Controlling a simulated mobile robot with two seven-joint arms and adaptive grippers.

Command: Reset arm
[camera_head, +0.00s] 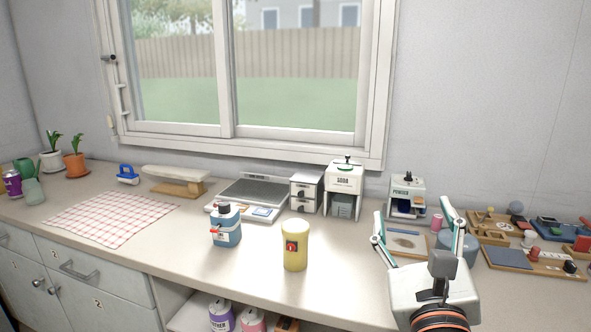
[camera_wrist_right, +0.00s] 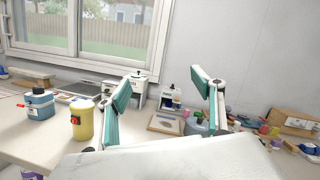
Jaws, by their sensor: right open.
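My right gripper (camera_head: 418,228) is over the right part of the counter (camera_head: 345,262). Its two teal-lined fingers are spread wide with nothing between them. It also shows in the right wrist view (camera_wrist_right: 165,100), fingers apart and empty. A blue-grey round container (camera_head: 460,247) stands beyond the right finger, partly hidden by it. A flat framed tray (camera_head: 405,243) lies beyond and between the fingers. My left gripper is not in view.
A yellow canister (camera_head: 295,246) and a blue jug (camera_head: 227,227) stand left of my right gripper. White dispensers (camera_head: 343,188) stand along the back wall. Small trays (camera_head: 530,257) crowd the right end. A checked cloth (camera_head: 110,217) lies at left. The counter's front edge is clear between.

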